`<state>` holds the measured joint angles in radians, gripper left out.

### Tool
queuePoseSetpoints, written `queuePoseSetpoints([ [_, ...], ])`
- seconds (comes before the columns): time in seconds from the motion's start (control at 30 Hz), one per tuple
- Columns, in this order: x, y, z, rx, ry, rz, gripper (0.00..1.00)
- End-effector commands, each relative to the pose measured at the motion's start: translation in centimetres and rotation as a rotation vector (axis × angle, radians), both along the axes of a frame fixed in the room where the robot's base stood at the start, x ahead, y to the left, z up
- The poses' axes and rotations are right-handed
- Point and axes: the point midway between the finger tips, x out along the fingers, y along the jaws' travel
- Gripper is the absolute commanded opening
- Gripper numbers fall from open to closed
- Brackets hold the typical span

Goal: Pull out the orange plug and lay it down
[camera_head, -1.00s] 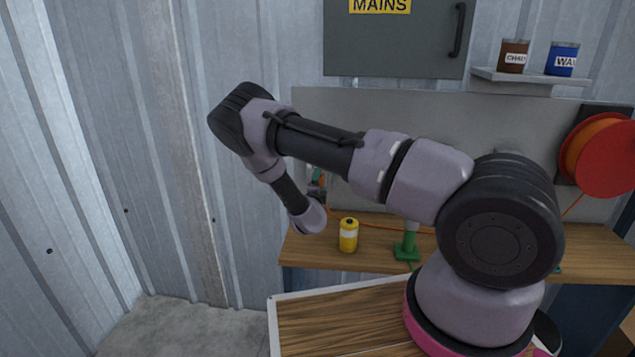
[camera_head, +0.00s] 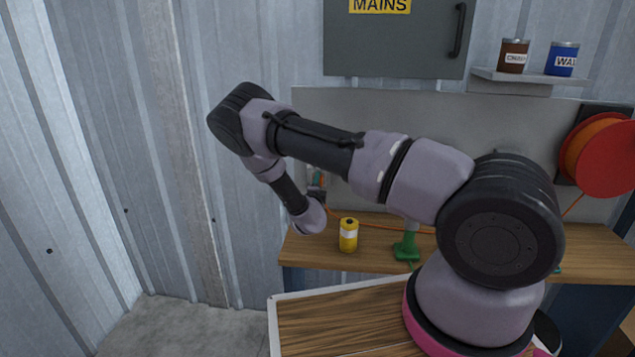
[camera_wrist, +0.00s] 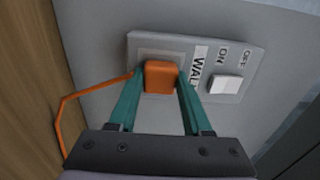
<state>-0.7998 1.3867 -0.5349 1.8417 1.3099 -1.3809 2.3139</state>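The orange plug (camera_wrist: 160,78) sits in a grey wall socket plate (camera_wrist: 143,45) in the wrist view. My gripper (camera_wrist: 159,76) has its two teal fingers on either side of the plug, with the tips close to the plate. A narrow gap seems to show beside the plug, so the fingers look open around it; contact at the tips is hard to judge. An orange cord (camera_wrist: 63,112) runs off to the left from behind the left finger. In the head view my gripper (camera_head: 318,182) is small at the back panel, and my arm hides the plug.
A white rocker switch (camera_wrist: 225,85) marked ON and OFF is right of the plug. A yellow can (camera_head: 348,235) and a green stand (camera_head: 407,248) are on the wooden bench (camera_head: 305,254). A red cable reel (camera_head: 608,158) hangs at the right.

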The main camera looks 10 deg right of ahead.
Motion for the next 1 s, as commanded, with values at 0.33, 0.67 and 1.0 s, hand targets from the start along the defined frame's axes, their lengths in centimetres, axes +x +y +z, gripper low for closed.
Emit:
queuePoseSetpoints([
  [0.33,-0.6,0.2,0.0,0.0,0.0,0.001,0.0],
  [0.67,-1.9,0.6,0.0,0.0,0.0,0.0,0.0],
  [1.0,-3.2,1.1,0.0,0.0,0.0,0.001,0.0],
])
